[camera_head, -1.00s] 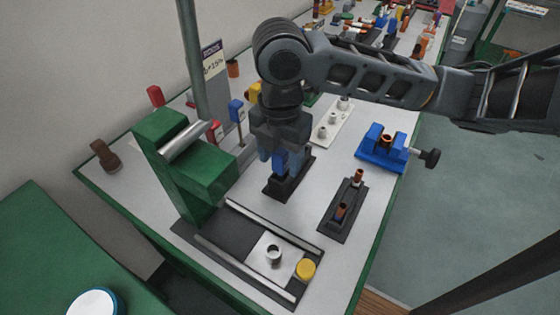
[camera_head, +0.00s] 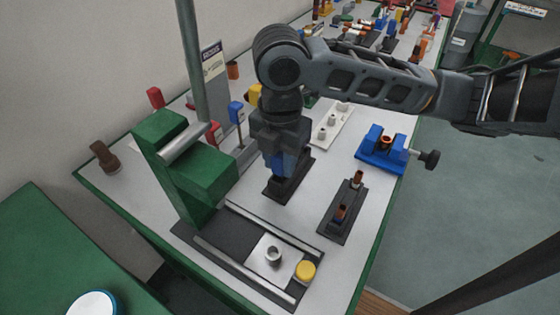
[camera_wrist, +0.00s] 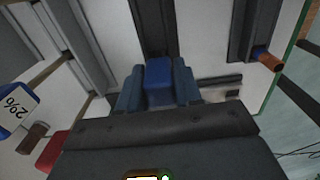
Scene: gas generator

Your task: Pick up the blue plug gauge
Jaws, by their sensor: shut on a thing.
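The blue plug gauge (camera_wrist: 158,82) is a blue block between the two blue fingers of my gripper (camera_wrist: 158,88) in the wrist view. In the head view my gripper (camera_head: 283,168) points down over a black holder (camera_head: 289,189) on the table, shut on the gauge. Only a narrow part of the blue gauge shows there, and its lower end is hidden by the fingers and the holder. I cannot tell whether the gauge is still seated in the holder.
A green press (camera_head: 185,165) stands left of my gripper. A black stand with copper-coloured pieces (camera_head: 341,211) is at the right, and a blue vise (camera_head: 381,150) is behind it. A yellow disc (camera_head: 305,270) lies at the front. The table around the holder is partly bare.

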